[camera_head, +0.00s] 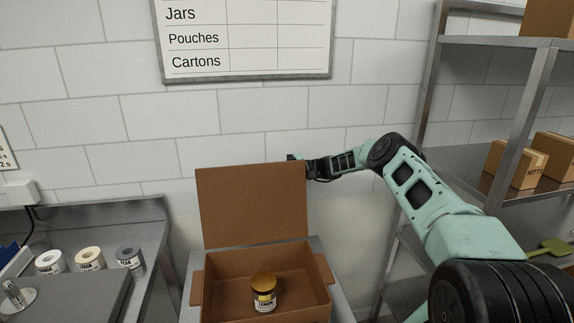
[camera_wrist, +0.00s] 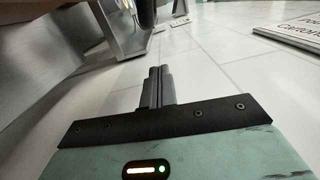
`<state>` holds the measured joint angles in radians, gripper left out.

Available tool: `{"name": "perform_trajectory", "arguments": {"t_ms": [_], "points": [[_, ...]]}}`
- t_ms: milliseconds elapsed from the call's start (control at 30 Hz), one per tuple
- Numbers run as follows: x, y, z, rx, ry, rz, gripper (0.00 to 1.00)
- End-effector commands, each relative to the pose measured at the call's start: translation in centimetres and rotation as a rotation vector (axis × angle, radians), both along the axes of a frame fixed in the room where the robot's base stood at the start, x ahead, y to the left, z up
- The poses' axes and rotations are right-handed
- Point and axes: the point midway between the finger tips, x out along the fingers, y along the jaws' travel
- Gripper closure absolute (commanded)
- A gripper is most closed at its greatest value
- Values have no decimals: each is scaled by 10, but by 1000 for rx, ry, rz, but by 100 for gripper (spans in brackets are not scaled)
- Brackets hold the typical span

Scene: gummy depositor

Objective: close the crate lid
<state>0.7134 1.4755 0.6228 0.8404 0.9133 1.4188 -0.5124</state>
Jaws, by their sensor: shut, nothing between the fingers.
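The brown crate (camera_head: 215,285) stands on a small metal table, with a jar (camera_head: 264,293) with a golden lid and a lemon label inside it. Its lid (camera_head: 252,204) stands open, roughly upright along the back edge. My gripper (camera_head: 294,158) is at the upper right corner of the lid, partly hidden behind it. I cannot tell whether it touches the lid. In the wrist view, my gripper's two fingers (camera_wrist: 159,72) are together with nothing between them. The crate is not clearly seen in the wrist view.
A steel counter (camera_head: 150,235) on the left holds several labelled rolls (camera_head: 89,259). A metal shelf unit (camera_head: 475,185) with cardboard boxes (camera_head: 516,163) stands on the right. A tiled wall with a board (camera_head: 245,38) is behind the crate. Space above the crate is clear.

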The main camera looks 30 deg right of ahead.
Motion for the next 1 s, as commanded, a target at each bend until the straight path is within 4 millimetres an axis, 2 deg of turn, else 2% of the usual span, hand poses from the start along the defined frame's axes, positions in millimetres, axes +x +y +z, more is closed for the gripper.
{"name": "perform_trajectory", "arguments": {"t_ms": [33,333,1000], "points": [[-7,-2,6,0,4,-5,100],[-28,13,5,-1,2,-5,100],[-32,15,5,-12,-25,-5,100]]}}
